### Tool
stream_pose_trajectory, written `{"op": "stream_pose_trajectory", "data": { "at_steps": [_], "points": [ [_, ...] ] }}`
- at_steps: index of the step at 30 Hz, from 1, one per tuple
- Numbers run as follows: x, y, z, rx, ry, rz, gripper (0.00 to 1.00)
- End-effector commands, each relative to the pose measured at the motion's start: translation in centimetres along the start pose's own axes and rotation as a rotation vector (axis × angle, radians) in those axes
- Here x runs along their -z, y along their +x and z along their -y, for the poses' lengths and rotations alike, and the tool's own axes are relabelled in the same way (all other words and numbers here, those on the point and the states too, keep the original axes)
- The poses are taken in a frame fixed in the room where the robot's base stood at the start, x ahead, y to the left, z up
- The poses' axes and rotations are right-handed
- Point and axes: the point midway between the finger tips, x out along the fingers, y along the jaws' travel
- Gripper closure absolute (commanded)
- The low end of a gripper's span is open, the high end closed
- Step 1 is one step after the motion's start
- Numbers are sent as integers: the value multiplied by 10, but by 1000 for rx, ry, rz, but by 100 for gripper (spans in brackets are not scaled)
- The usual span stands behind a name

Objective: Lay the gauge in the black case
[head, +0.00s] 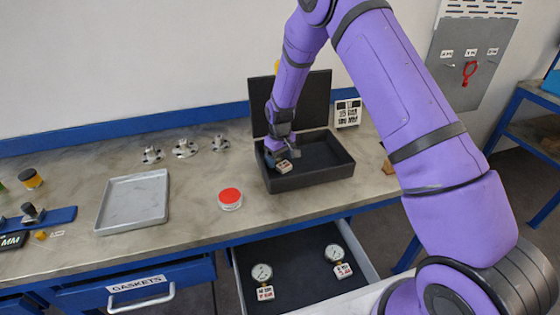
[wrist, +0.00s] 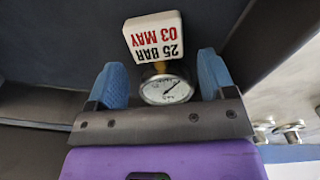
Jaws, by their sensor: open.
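The black case (head: 318,178) stands open on the bench, its lid (head: 318,98) raised at the back. A gauge with a round white dial (wrist: 166,89) and a white tag reading 25 BAR 03 MAY (wrist: 154,36) lies at the left part of the case. The tag also shows in the head view (head: 284,167); the dial is hard to make out there. My gripper (head: 277,153) is low inside the case. In the wrist view its blue fingers (wrist: 162,75) are open, one on each side of the gauge, with gaps beside the dial.
Two more tagged gauges (head: 262,272) (head: 334,253) lie in the open drawer (head: 298,285) below. A red-topped round tin (head: 230,198) and a grey tray (head: 134,202) stand left of the case. Several metal flanged pieces (head: 185,148) stand behind.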

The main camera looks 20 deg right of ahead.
Motion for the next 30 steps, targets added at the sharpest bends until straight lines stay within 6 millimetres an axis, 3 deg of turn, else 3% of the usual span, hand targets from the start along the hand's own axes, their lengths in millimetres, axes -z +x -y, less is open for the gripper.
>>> {"op": "stream_pose_trajectory", "data": {
  "at_steps": [13,18,26,30],
  "points": [
    [0,-86,0,0,0,-3,24],
    [0,-102,0,0,0,-1,24],
    [-1,-110,0,0,1,-1,24],
    [-8,-132,-1,-3,15,-19,24]
  ]
}}
